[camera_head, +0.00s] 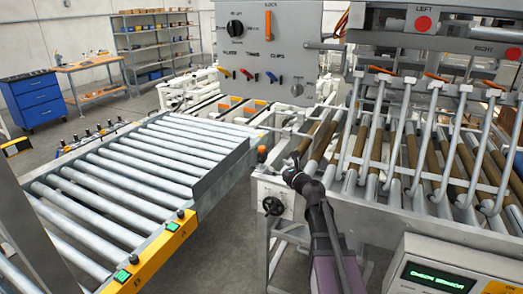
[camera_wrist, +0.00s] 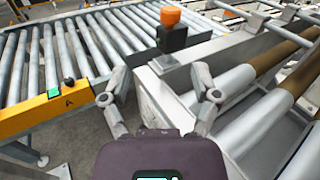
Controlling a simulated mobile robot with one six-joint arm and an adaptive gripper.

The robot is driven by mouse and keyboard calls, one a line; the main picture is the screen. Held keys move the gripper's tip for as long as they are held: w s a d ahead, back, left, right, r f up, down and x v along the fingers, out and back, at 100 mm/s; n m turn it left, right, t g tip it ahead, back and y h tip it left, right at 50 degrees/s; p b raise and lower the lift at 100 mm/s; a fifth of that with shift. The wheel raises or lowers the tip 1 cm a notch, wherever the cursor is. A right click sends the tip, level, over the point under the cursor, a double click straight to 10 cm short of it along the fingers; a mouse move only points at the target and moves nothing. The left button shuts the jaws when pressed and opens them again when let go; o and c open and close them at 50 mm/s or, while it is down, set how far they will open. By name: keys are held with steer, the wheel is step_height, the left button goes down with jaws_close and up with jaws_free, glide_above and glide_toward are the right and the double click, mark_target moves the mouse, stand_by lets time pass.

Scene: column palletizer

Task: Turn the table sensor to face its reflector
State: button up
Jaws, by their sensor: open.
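The table sensor, a small black box with an orange top, shows in the wrist view (camera_wrist: 171,37) on a bracket at the corner of the light grey table frame (camera_wrist: 158,98). In the head view its orange top (camera_head: 262,149) shows left of my arm's end. My gripper (camera_wrist: 161,82) has its two fingers spread wide, with nothing between them. The sensor appears beyond the fingertips, apart from them. In the head view my gripper (camera_head: 292,168) is small and dark beside the table corner. I cannot pick out the reflector for certain, nor tell which way the sensor faces.
A roller conveyor (camera_head: 150,160) with a yellow button panel (camera_head: 152,256) lies left. The roller table with hooked bars (camera_head: 430,150) stands right. A black handwheel (camera_head: 273,206) is on its frame. A display box (camera_head: 440,276) stands front right, its green text apparently reading "CHECK SENSOR".

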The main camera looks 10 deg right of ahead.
mark_target(264, 150)
steer(key=shift+w+d+r+m, duration=0.25)
steer(key=shift+d+m, duration=0.25)
steer(key=shift+m, duration=0.2)
steer(key=shift+w, duration=0.1)
steer(key=x, duration=1.3)
steer(key=shift+w, duration=0.3)
jaws_close()
